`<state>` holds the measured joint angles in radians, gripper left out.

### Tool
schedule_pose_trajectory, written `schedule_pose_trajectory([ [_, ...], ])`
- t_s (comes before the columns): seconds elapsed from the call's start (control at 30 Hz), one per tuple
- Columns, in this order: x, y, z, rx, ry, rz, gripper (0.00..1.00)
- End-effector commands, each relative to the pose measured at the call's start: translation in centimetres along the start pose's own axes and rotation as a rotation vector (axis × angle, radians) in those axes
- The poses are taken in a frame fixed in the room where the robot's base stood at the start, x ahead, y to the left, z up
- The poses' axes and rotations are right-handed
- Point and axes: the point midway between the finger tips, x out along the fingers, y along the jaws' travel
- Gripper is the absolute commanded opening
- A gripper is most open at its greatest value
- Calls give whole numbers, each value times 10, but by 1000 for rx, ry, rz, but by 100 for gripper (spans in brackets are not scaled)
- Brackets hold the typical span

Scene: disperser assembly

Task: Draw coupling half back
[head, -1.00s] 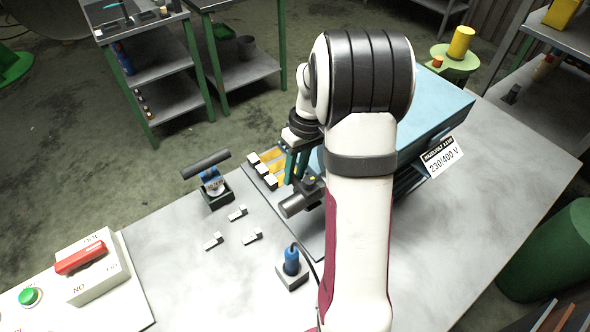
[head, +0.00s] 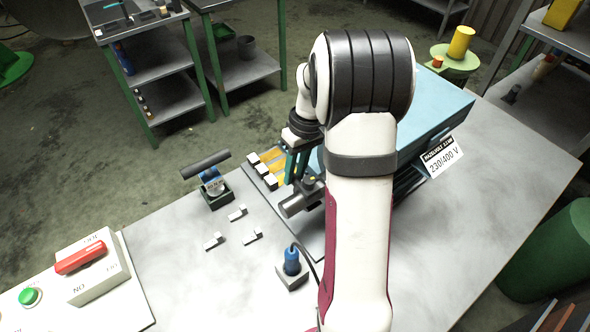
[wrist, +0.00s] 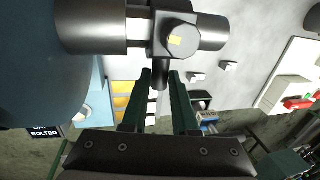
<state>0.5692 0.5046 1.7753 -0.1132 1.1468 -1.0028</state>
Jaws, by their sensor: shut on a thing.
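In the head view the gripper (head: 296,168) is partly hidden by my arm. A bright metal section (wrist: 137,28) shows between the coupling half and a dark shaft (wrist: 93,25) on its left.
A blue machine housing (head: 437,108) stands behind my arm, with a 230/400 V sign (head: 443,157). A blue-handled tool in a stand (head: 291,262), small white blocks (head: 237,213) and a dark stand with a bar (head: 214,188) are nearby. The right tabletop is clear.

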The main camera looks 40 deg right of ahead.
Motion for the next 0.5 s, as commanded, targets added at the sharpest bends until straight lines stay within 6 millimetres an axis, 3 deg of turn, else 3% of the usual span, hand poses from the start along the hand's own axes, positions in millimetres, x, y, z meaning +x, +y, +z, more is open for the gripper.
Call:
schedule_pose_trajectory([
  [0.3, -1, -2, 0, 0, 1, 0, 0],
  [0.5, 5, -34, -2, -4, 2, 0, 0],
])
